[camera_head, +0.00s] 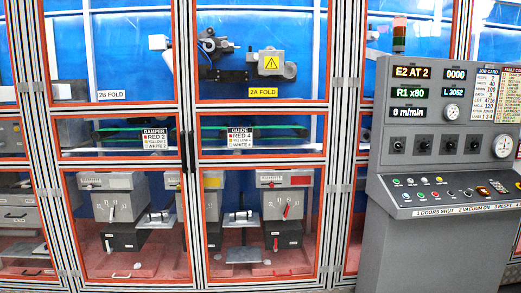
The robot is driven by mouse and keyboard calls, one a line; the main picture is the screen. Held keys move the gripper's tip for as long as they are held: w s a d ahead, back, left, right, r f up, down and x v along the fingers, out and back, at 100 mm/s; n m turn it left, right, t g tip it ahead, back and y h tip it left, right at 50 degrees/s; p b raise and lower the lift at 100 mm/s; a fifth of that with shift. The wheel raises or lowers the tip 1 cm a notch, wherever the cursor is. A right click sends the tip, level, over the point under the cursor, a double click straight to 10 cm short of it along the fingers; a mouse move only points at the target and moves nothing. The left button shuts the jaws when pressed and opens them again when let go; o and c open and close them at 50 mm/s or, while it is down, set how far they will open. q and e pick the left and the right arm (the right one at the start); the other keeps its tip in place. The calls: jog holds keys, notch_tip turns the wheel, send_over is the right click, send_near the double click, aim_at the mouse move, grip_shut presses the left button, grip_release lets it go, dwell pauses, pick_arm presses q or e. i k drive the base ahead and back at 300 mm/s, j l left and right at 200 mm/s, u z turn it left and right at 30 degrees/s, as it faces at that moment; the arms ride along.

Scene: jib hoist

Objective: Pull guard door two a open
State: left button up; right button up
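Guard door two a (262,103) is a tall clear panel in an orange frame, right of the picture's middle. A yellow "2A FOLD" label (263,92) is on it. It looks shut and flush with the grey posts around it. A dark upright handle (192,152) sits at its left edge, close beside a similar handle (183,152) on the 2B door. Neither of my grippers shows in the head view, and nothing is seen touching the door.
The "2B FOLD" door (125,106) stands to the left, also looking shut. A grey control console (440,215) with displays, gauges and buttons stands at the right, in front of the guard line. A stack light (399,34) tops it. Machine parts show behind the panels.

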aim_at(327, 106)
jog(key=i+j+u, duration=0.1)
jog(key=i+j, duration=0.15)
jog(key=i, duration=0.15)
jog(key=i+j+u, duration=0.15)
jog(key=i, duration=0.3)
jog(key=i+j+u, duration=0.1)
jog(key=i, duration=0.35)
jog(key=j, duration=0.1)
